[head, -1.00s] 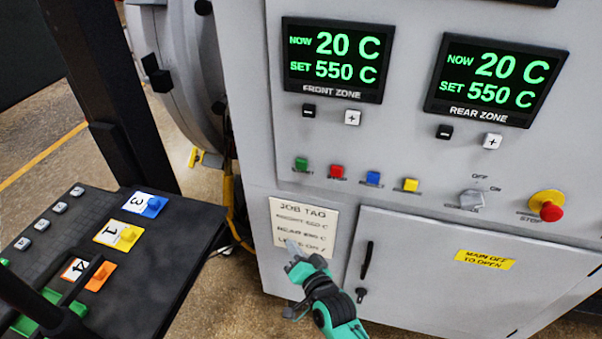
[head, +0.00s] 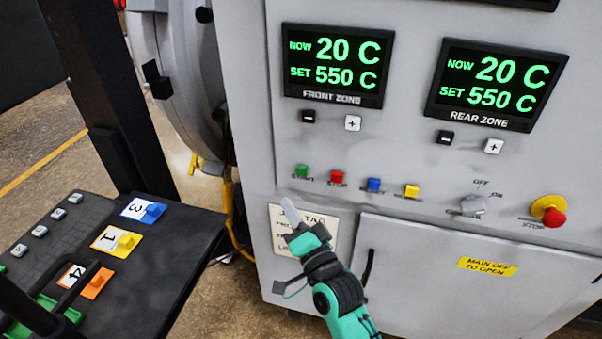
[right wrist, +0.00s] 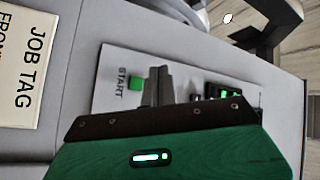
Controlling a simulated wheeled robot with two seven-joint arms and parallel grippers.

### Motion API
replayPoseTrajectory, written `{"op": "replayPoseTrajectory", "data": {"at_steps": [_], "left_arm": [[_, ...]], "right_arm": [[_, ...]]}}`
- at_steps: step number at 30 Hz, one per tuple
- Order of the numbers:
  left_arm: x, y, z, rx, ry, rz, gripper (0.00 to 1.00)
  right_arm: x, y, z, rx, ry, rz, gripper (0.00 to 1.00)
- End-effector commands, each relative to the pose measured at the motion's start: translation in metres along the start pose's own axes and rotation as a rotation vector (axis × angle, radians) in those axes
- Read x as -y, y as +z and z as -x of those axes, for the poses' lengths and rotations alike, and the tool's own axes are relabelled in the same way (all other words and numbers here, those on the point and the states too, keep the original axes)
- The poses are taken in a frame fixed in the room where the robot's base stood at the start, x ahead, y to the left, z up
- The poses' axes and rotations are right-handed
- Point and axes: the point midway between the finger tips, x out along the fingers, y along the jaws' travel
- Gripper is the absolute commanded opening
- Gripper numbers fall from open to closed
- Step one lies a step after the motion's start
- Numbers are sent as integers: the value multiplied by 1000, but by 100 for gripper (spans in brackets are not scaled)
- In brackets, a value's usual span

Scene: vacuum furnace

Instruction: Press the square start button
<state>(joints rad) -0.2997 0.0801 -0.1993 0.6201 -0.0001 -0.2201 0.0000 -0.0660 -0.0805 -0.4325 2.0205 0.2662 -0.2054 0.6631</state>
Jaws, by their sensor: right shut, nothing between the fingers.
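The green square start button (head: 301,171) is at the left end of a row of coloured buttons on the grey furnace panel. In the right wrist view the green button (right wrist: 135,84) sits beside the word START. My right gripper (head: 288,205) is shut and empty, its tip pointing up below the start button and in front of the job tag. In the right wrist view its dark fingers (right wrist: 158,84) show just beside the button; I cannot tell whether they touch it. My left gripper is not clearly seen.
Red (head: 337,177), blue (head: 374,184) and yellow (head: 412,190) buttons follow to the right. A red stop knob (head: 552,216) is at far right. The job tag (head: 283,222) is partly hidden by my right gripper. A black table (head: 165,262) with numbered blocks stands at left.

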Motion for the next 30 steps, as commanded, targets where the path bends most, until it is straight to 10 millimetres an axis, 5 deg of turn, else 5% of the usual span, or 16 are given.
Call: {"op": "replayPoseTrajectory", "data": {"at_steps": [15,30], "left_arm": [[0,2,-19,1,0,0,54],[-1,2,-20,1,0,-1,54]], "right_arm": [[-34,-34,-47,0,0,4,0],[-39,-40,-54,0,1,2,0]]}}
